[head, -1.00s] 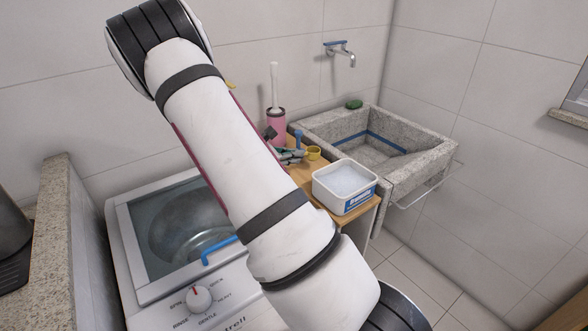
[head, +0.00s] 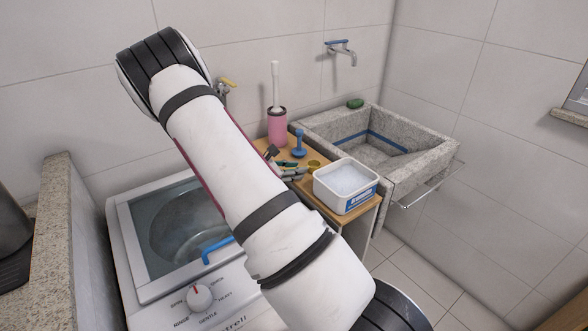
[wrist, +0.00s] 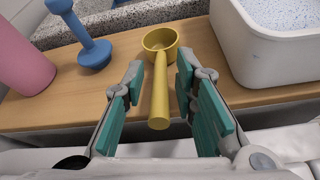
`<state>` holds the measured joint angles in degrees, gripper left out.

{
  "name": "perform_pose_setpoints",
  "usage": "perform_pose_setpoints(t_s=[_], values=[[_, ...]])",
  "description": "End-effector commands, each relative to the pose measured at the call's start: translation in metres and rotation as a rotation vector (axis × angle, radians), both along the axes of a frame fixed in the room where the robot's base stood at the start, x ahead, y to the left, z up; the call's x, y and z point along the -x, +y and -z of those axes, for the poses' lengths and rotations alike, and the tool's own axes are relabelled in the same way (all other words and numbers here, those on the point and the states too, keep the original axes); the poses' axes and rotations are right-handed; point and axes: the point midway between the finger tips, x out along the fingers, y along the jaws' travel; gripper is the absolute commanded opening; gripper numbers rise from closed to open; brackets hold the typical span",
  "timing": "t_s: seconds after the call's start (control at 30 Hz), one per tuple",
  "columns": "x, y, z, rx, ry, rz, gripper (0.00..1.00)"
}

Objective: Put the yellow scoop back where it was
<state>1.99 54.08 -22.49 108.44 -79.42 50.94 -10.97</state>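The yellow scoop (wrist: 160,75) lies on the wooden shelf top (wrist: 100,112), its round cup away from me and its handle pointing back toward my gripper. My gripper (wrist: 157,85) is open, with one teal-padded finger on each side of the handle and visible gaps between them. In the head view the scoop (head: 314,164) is small and partly covered by my gripper (head: 292,172). The white tub of powder (head: 346,188) stands to the right of the scoop; it also shows in the wrist view (wrist: 270,52).
A blue plunger-shaped item (wrist: 92,50) and a pink holder (wrist: 18,50) stand left of the scoop. The stone sink (head: 420,165) is behind and right. The washing machine (head: 150,265) with its blue handle (head: 216,250) is at the left.

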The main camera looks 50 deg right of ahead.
Motion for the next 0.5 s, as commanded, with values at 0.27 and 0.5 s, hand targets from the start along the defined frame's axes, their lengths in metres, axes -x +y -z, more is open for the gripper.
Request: perform_pose_setpoints(t_s=[0.27, 0.5], values=[[0.0, 0.0, -0.001, 0.0, 0.0, 0.0, 0.3], [-0.005, 0.02, -0.011, -0.002, -0.003, -0.003, 0.3]])
